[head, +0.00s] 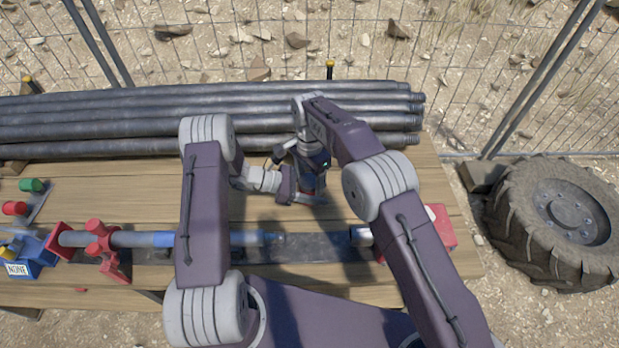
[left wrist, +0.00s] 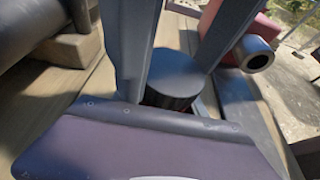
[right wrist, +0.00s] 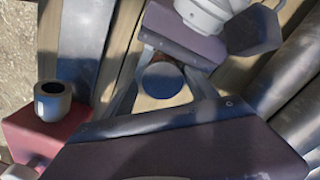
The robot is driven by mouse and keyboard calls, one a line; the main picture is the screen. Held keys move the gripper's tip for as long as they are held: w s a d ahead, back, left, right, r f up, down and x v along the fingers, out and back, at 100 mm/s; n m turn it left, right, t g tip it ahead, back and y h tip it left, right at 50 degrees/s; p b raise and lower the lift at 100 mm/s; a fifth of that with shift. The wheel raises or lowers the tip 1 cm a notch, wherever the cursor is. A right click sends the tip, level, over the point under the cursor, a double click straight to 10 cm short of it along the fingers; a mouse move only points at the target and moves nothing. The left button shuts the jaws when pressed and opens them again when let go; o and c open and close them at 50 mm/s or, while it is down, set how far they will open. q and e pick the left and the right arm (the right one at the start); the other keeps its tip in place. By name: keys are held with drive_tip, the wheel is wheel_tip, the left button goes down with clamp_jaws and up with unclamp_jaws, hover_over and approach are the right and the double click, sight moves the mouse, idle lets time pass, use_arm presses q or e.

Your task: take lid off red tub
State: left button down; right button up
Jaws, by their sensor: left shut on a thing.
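The tub's dark round lid (right wrist: 162,82) shows from above in the right wrist view, between the fingers of my right gripper (right wrist: 163,75). The lid also shows in the left wrist view (left wrist: 175,72), between the fingers of my left gripper (left wrist: 180,60). Only a dark reddish strip of the tub (left wrist: 172,102) shows below the lid. My left gripper is shut on the tub from the side. My right gripper is above, its fingers spread to either side of the lid; contact with it is not visible. In the head view both grippers hide most of the tub.
Several long grey pipes (head: 200,125) lie along the back of the wooden bench (head: 130,185). A red clamp stand (head: 101,245) holds a pipe at the left. A red block (head: 443,227) stands at the right. A tyre (head: 560,220) is beyond the bench.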

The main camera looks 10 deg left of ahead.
drive_tip(key=shift+a+r, duration=0.1)
drive_tip(key=shift+a, duration=0.05)
use_arm(q)
drive_tip(key=shift+s, duration=0.1)
use_arm(e)
wheel_tip(320, 180, up, 4)
drive_tip(key=shift+r, duration=0.2)
use_arm(q)
drive_tip(key=c, duration=0.6)
unclamp_jaws()
drive_tip(key=shift+o, duration=0.2)
